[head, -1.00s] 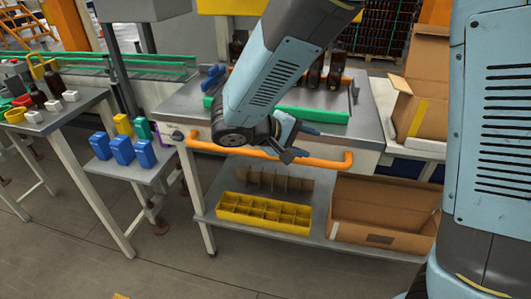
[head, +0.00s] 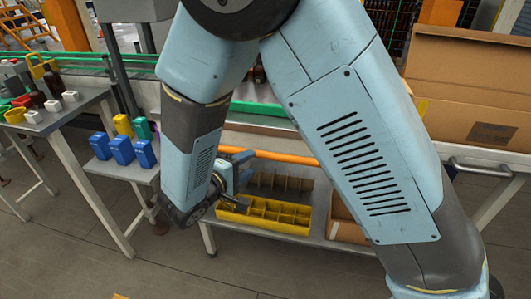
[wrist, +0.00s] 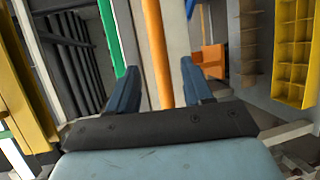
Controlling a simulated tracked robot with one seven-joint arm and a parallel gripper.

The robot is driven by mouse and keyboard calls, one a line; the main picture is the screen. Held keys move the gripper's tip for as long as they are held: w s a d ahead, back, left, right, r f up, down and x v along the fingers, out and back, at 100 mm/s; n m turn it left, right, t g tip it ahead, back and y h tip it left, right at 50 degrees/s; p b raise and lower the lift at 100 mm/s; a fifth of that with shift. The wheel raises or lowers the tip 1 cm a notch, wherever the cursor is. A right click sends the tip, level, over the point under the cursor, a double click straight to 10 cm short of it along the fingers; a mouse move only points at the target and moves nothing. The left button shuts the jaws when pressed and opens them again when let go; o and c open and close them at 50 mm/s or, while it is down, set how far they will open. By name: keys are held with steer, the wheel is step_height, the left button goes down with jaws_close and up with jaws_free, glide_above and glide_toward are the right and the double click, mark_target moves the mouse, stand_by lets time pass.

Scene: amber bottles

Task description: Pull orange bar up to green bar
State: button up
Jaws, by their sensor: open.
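The orange bar (head: 285,157) runs along the front of the metal bench in the head view, partly hidden behind my arm. In the wrist view the orange bar (wrist: 153,40) passes upright through the gap between my fingers; I cannot tell if it is within their reach. The green bar (head: 257,110) lies farther back on the bench top, mostly hidden by my arm. It shows in the wrist view (wrist: 110,38), left of the orange bar and apart from it. My gripper (head: 245,181) is open and empty, in front of the bench; it also shows in the wrist view (wrist: 159,68).
A yellow divided crate (head: 262,220) sits on the lower shelf beside a partly hidden cardboard box (head: 345,229). Blue containers (head: 121,150) stand on a side table to the left. An open cardboard box (head: 450,75) stands at right. Floor at front left is clear.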

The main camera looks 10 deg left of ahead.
mark_target(267, 153)
steer(key=x, duration=0.9)
steer(key=shift+w+d+f, duration=0.1)
steer(key=shift+w+d, duration=0.05)
steer(key=shift+w, duration=0.1)
jaws_close()
